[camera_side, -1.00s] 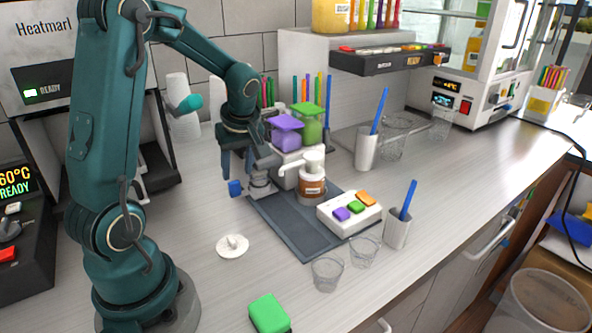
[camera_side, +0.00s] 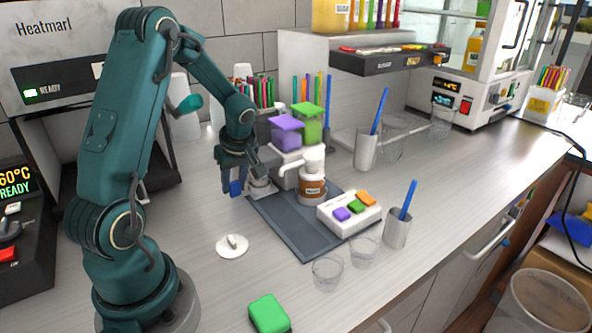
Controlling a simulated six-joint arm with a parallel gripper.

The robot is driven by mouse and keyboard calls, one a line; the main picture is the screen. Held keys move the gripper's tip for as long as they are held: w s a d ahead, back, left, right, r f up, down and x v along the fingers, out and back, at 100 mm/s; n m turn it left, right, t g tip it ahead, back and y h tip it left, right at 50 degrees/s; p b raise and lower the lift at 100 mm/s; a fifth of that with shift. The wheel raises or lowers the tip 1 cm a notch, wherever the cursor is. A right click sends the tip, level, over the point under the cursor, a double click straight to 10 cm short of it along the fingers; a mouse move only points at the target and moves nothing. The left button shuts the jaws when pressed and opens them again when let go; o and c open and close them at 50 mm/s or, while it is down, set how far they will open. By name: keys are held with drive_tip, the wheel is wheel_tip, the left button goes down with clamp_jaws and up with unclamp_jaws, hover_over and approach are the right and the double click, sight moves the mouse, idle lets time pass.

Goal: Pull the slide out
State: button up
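I cannot make out the slide for certain. A small blue block (camera_side: 236,187) shows at my fingertips, low over the counter; whether it is a handle is unclear. My gripper (camera_side: 233,184) points down beside the metal piece at the mat's left edge. Its dark fingers overlap the blue block in this view. I cannot tell whether they grip it or stand around it.
A dark mat (camera_side: 290,232) holds a brown jar (camera_side: 312,190) and a white button box (camera_side: 349,209). Clear cups (camera_side: 328,272) stand in front. A white disc (camera_side: 232,246) and a green block (camera_side: 269,313) lie on the counter. The counter front left of the mat is mostly clear.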

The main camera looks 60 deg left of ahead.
clamp_jaws()
idle(1.2)
